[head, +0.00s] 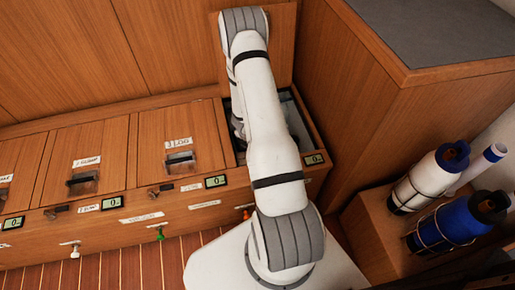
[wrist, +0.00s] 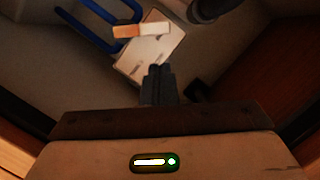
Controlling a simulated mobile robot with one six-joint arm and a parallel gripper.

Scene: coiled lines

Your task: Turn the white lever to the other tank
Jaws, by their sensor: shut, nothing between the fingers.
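In the wrist view, my gripper (wrist: 158,84) is shut and empty, its dark fingertips together. Just beyond the tips lies a pale plate (wrist: 158,52) with small dark print. Across the plate's upper part is a short bar (wrist: 141,31), orange on the left and whitish on the right. It may be the white lever, but I cannot tell for sure. The fingertips look apart from the bar; whether they touch the plate is unclear. In the head view, my arm reaches into the open locker (head: 298,118) and hides my gripper and most of the inside.
A blue looped tube (wrist: 98,14) and a dark round object (wrist: 205,8) lie near the plate. Closed lockers (head: 88,160) with latches and small displays stand to the left. Bottles (head: 428,180) stand on a wooden box at right. A wooden cabinet (head: 375,80) walls the locker's right side.

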